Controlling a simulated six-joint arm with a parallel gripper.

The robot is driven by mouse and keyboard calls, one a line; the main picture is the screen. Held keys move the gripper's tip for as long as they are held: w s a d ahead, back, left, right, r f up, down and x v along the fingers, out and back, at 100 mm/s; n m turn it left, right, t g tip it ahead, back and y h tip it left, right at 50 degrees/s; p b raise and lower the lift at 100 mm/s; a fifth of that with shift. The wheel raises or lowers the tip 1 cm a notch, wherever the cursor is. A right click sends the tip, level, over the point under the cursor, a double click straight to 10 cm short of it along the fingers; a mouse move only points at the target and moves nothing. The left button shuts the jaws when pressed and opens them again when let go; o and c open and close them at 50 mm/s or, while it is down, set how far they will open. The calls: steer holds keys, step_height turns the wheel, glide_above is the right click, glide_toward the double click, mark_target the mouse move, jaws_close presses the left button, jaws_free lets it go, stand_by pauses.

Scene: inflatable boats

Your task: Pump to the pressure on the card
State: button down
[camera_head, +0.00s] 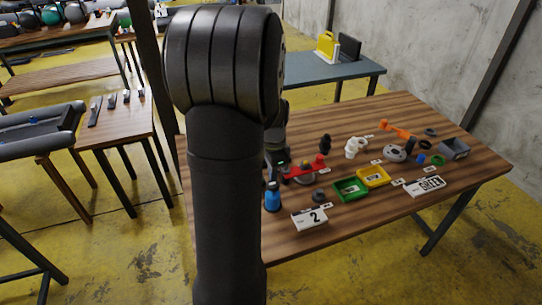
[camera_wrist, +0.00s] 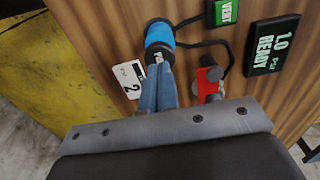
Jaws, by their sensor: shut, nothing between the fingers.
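A blue cylinder with black ends (camera_wrist: 159,40), apparently the pump, stands on the wooden table in the wrist view, with a black hose or cable running from it. It also shows in the head view (camera_head: 272,197). A black display (camera_wrist: 271,45) reads "1.0" and "READY"; its unit line is small. A green button or box marked "VENT" (camera_wrist: 224,12) is beside it.
A red-and-black part (camera_wrist: 211,76) is just right of my fingers.

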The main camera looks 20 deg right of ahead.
steer(key=shift+f, duration=0.15)
steer(key=shift+f, duration=1.9)
steer(key=shift+r, duration=2.05)
